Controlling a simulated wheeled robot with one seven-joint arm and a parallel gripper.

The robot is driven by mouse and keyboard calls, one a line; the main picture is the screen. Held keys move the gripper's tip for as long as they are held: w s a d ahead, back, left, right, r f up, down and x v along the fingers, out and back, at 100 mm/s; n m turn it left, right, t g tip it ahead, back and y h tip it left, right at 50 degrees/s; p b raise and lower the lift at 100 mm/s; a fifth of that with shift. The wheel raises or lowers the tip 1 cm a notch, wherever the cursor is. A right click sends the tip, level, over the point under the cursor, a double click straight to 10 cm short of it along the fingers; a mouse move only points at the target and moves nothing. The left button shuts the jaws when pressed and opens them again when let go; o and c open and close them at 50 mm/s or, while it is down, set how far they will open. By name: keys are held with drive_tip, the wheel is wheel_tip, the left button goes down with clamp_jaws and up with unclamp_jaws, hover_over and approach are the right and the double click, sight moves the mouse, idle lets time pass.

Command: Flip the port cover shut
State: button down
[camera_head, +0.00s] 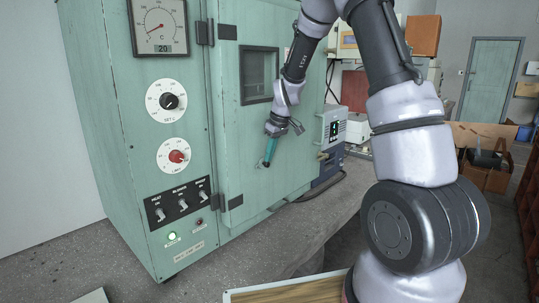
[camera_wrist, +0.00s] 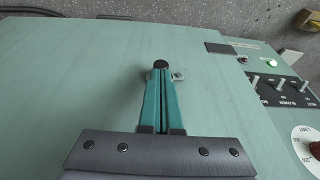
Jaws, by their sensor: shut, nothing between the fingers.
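My gripper (camera_head: 267,160) is shut, its two teal fingers together, at the lower part of the pale green door (camera_head: 233,180) of an oven-like cabinet. In the wrist view the closed fingertips (camera_wrist: 160,72) point at a small dark round piece (camera_wrist: 160,64) on the door face. I cannot tell whether this is the port cover or the port opening, nor whether the fingers touch it. A small metal tab (camera_wrist: 178,76) sits just right of the tips. The fingers hide the area behind them, so the cover's position is unclear.
The control panel with dials (camera_head: 172,100) and switches (camera_head: 182,205) stands left of the door. A grey-blue device with a green display (camera_head: 333,130) stands right of the cabinet. A wooden-topped tray or board (camera_head: 290,292) lies in front. The concrete bench (camera_head: 235,262) is otherwise clear there.

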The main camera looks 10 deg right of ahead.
drive_tip(key=shift+w+d+f+g+y, duration=0.35)
drive_tip(key=shift+g+y, duration=0.15)
drive_tip(key=shift+y, duration=0.3)
wheel_tip(320, 180, down, 7)
drive_tip(key=m+g+y, duration=0.3)
drive_tip(key=g+y, duration=0.4)
drive_tip(key=y, duration=0.6)
drive_tip(key=shift+w+d, duration=0.15)
drive_tip(key=shift+d, duration=0.2)
drive_tip(key=shift+w, duration=0.1)
